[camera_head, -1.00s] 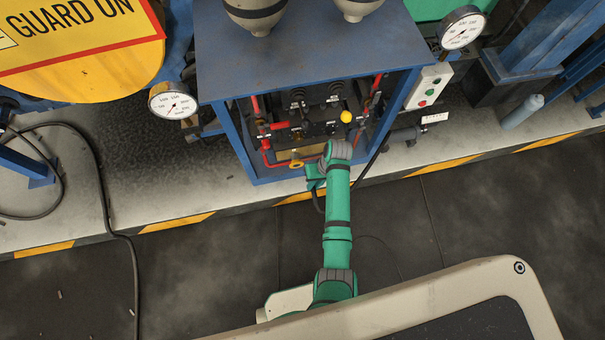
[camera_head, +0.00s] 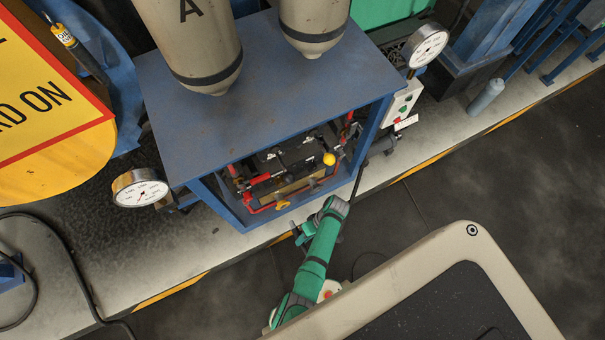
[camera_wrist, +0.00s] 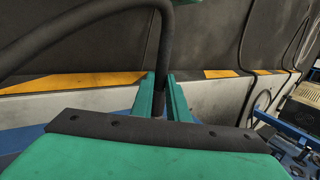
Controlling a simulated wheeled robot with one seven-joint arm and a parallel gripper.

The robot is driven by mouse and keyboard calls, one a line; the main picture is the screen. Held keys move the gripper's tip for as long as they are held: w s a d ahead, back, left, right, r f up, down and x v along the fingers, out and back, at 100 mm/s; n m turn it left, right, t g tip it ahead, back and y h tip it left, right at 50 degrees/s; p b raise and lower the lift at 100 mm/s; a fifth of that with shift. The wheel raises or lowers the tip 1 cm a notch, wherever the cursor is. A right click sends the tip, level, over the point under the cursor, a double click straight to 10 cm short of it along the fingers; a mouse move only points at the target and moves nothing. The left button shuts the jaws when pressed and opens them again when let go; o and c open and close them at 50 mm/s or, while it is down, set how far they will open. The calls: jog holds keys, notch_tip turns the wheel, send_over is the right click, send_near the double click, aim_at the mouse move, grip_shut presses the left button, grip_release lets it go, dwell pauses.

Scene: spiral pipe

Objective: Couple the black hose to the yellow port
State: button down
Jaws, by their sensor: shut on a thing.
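The black hose (camera_wrist: 162,50) stands between my gripper's two green fingers (camera_wrist: 160,98) in the wrist view, and my gripper is shut on it. From there the hose bends in a thick loop to the upper left. In the head view my gripper (camera_head: 297,233) is just outside the open front of the blue cabinet, low and near its front edge. A yellow ring-shaped fitting (camera_head: 283,205), likely the yellow port, sits at the cabinet's lower front, slightly above and left of my gripper in the picture. The hose end is too small to make out there.
The blue cabinet (camera_head: 270,85) holds red pipes (camera_head: 262,207), a yellow ball knob (camera_head: 329,159) and black fittings. Its posts and top frame the opening. Gauges (camera_head: 140,188) and (camera_head: 428,46) flank it. The dark floor (camera_head: 500,190) at right is clear.

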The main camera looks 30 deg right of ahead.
aim_at(296, 228)
jog(key=shift+d, duration=0.1)
jog(key=shift+w, duration=2.75)
jog(key=shift+w+d, duration=0.1)
jog(key=shift+w, duration=1.75)
jog(key=shift+w+d+r, duration=0.1)
jog(key=shift+w+d, duration=0.05)
jog(key=shift+w, duration=0.6)
jog(key=c, duration=1.6)
grip_release()
jog(key=shift+c, duration=0.2)
jog(key=shift+s, duration=0.15)
